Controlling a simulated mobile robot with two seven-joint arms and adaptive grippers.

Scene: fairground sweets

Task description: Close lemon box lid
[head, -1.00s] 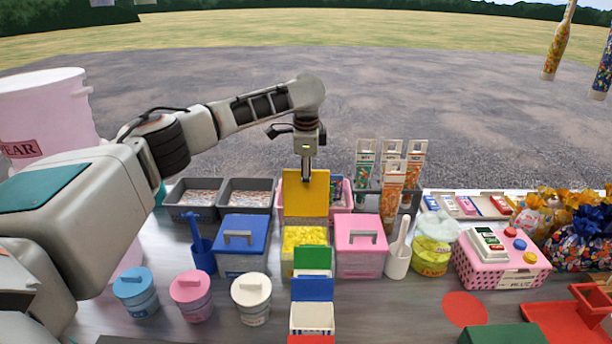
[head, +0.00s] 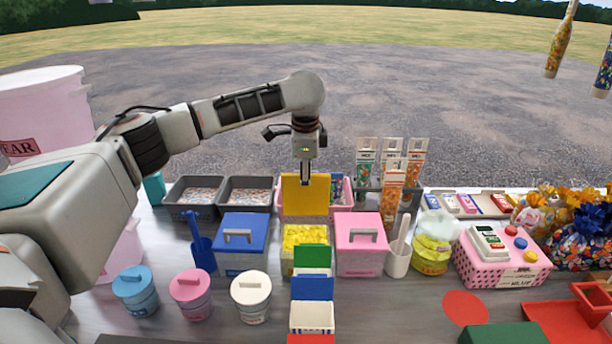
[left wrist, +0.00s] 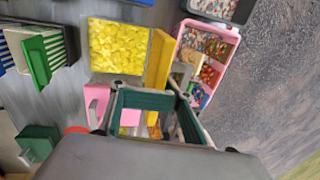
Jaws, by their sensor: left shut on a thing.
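The lemon box (head: 288,262) stands mid-table, filled with yellow sweets (head: 303,236). Its yellow lid (head: 305,199) stands up at the box's far edge, so the box is open. My left gripper (head: 305,180) points down at the lid's top edge and is shut on the lid. In the left wrist view the sweets (left wrist: 118,46) show beside the edge-on yellow lid (left wrist: 158,62), with my left gripper's fingers (left wrist: 150,92) at its end. The exact contact is partly hidden. My right gripper is not in view.
A closed blue box (head: 241,255) and a closed pink box (head: 360,258) flank the lemon box. An open green-lidded container (head: 313,256) stands in front. Grey trays (head: 245,206), a pink crate (head: 341,210) and tall cartons (head: 391,190) stand behind.

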